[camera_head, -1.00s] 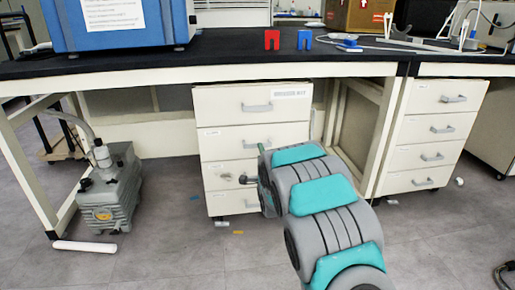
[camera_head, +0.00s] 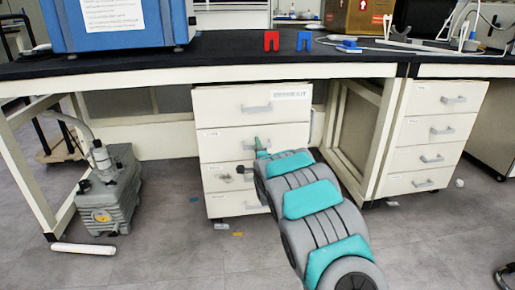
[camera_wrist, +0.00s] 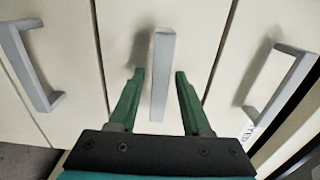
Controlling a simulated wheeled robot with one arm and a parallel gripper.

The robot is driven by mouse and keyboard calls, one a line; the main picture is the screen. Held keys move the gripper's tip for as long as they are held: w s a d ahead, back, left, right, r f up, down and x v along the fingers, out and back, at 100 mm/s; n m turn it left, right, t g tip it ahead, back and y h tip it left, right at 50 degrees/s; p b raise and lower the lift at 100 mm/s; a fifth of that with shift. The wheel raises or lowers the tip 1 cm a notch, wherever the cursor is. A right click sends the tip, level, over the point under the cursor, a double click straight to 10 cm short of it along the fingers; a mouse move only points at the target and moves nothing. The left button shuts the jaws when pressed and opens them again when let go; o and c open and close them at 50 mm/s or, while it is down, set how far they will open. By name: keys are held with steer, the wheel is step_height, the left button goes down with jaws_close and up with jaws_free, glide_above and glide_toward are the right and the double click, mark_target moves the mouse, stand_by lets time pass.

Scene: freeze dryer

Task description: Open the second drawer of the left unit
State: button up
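The left unit (camera_head: 208,172) is a white drawer cabinet under the black bench. Its second drawer (camera_head: 222,139) appears closed, below the labelled top drawer (camera_head: 225,103). In the wrist view the second drawer's grey bar handle (camera_wrist: 161,75) is in the middle, lying lengthwise between the two green fingers. My gripper (camera_wrist: 159,75) is open, with a gap between the handle and each finger; I cannot tell how deep the fingers reach. In the head view my gripper (camera_head: 259,147) is at the second drawer's front, and my arm hides its handle and part of the lower drawers.
A right drawer unit (camera_head: 407,155) stands beyond a white bench frame. A grey pump (camera_head: 110,195) and a white roll (camera_head: 84,248) are on the floor at left. A blue machine (camera_head: 120,25) stands on the bench (camera_head: 225,50). Floor in front is mostly clear.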

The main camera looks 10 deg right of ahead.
jaws_close()
stand_by(1.2)
